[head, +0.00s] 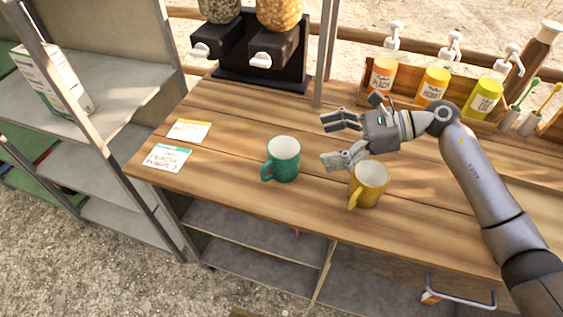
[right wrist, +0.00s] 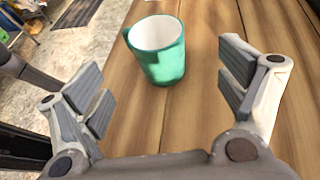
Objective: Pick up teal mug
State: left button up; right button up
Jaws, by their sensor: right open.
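The teal mug (head: 282,159) stands upright on the wooden counter (head: 225,150), its handle toward the lower left in the head view. In the right wrist view the teal mug (right wrist: 158,52) is ahead of the fingertips, between their lines and apart from them. My right gripper (head: 335,140) is open and empty, to the right of the teal mug, its fingers pointing left toward it. Both its fingers show wide apart in the right wrist view (right wrist: 163,88). A yellow mug (head: 369,184) stands just below and beside the right gripper in the head view. My left gripper is not in view.
Two cards (head: 167,157) lie left of the teal mug. A black dispenser stand (head: 262,62) is behind it. Syrup bottles (head: 433,87) stand in a wooden rack at the back right. Grey shelves (head: 110,90) are at the left. The counter between cards and teal mug is clear.

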aim_at(283, 152)
jog(key=p+x, duration=0.1)
jog(key=x, duration=0.3)
jog(key=shift+s+a, duration=0.1)
jog(key=shift+a, duration=0.05)
jog(key=shift+a+f, duration=0.2)
jog(key=shift+a, duration=0.15)
jog(key=shift+a+f+p, duration=0.2)
jog(key=shift+a+p, duration=0.15)
jog(key=shift+a, duration=0.25)
jog(key=p+x, duration=0.1)
jog(key=x, duration=0.3)
jog(key=shift+a+f, duration=0.1)
jog(key=shift+c, duration=1.3)
jog(key=c, duration=0.9)
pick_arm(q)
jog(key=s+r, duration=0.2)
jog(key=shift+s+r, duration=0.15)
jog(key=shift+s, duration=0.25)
pick_arm(e)
jog(key=shift+o, duration=0.2)
